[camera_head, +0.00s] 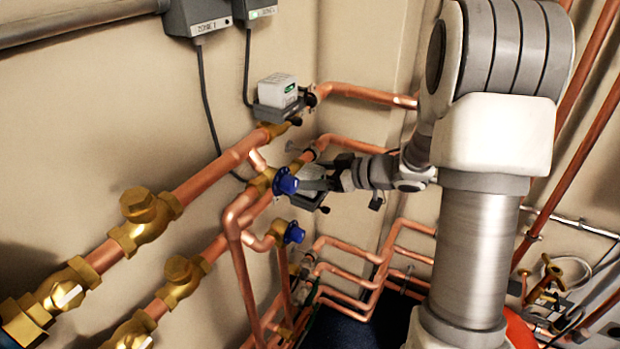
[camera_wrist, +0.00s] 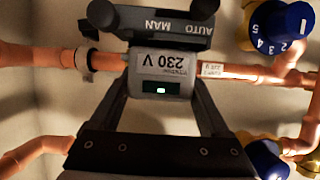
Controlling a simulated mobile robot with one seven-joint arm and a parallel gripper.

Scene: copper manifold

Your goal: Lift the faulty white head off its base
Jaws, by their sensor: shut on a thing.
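A white-grey head marked "230 V" (camera_wrist: 160,72), with a small green light, sits against its dark base (camera_wrist: 165,25) marked "AUTO" and "MAN". My gripper (camera_wrist: 163,85) has one finger on each side of this head and is shut on it. In the head view, my gripper (camera_head: 328,180) reaches in from the right to the head (camera_head: 311,175) on the lower pipe, partly hiding it and its base. I see no clear gap between head and base. A second white head (camera_head: 277,88) stands on its own base on the upper pipe.
Blue dial knobs (camera_head: 287,184) (camera_head: 295,233) stand just left of and below the held head, close to my gripper. Copper pipes (camera_head: 215,185) and brass valves (camera_head: 143,213) run along the wall at left. Dark cables (camera_head: 207,100) hang from wall boxes (camera_head: 200,16).

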